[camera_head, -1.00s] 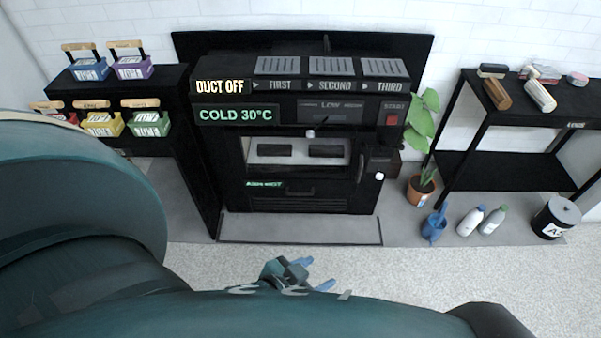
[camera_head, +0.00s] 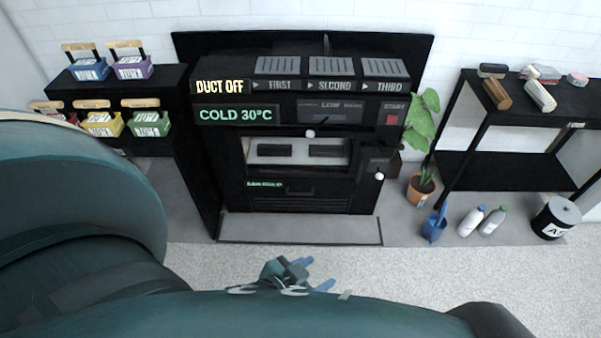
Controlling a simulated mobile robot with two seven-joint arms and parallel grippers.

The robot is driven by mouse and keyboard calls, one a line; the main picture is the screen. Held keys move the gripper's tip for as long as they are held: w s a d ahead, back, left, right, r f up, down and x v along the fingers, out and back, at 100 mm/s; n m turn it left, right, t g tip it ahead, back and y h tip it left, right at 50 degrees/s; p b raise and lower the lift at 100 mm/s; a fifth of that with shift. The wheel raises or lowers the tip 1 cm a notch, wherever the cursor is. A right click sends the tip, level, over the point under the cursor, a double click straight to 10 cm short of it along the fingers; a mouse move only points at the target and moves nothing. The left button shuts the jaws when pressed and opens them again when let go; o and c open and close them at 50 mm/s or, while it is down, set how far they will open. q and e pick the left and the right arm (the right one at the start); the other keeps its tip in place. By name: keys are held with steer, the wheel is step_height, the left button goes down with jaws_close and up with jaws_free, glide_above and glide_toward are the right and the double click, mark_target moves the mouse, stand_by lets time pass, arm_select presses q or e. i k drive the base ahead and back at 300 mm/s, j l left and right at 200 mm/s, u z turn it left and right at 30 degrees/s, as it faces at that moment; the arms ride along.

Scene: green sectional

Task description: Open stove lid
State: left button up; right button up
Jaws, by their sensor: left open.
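The black stove (camera_head: 225,150) stands against the far wall, with a lit "COLD 30°C" panel on its front. Below the panel is a pale window-like front section (camera_head: 275,143) with two dark blocks showing in it; I cannot tell for sure whether this is the lid. A small white knob (camera_head: 310,133) sits at its top edge, and another white knob (camera_head: 380,176) is at the right side. My left gripper (camera_head: 314,273) is low in the middle of the picture, its blue-tipped fingers spread and empty, apart from the stove. My right gripper is not in view.
A grey floor plate (camera_head: 300,229) lies before the stove. A black shelf with coloured boxes (camera_head: 131,67) is at left. A potted plant (camera_head: 422,190), blue can (camera_head: 434,228), bottles (camera_head: 471,220) and black bin (camera_head: 556,217) stand at right, by a black rack (camera_head: 500,165).

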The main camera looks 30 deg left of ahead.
mark_target(293, 48)
steer(key=i+j, duration=0.8)
steer(key=i, duration=0.2)
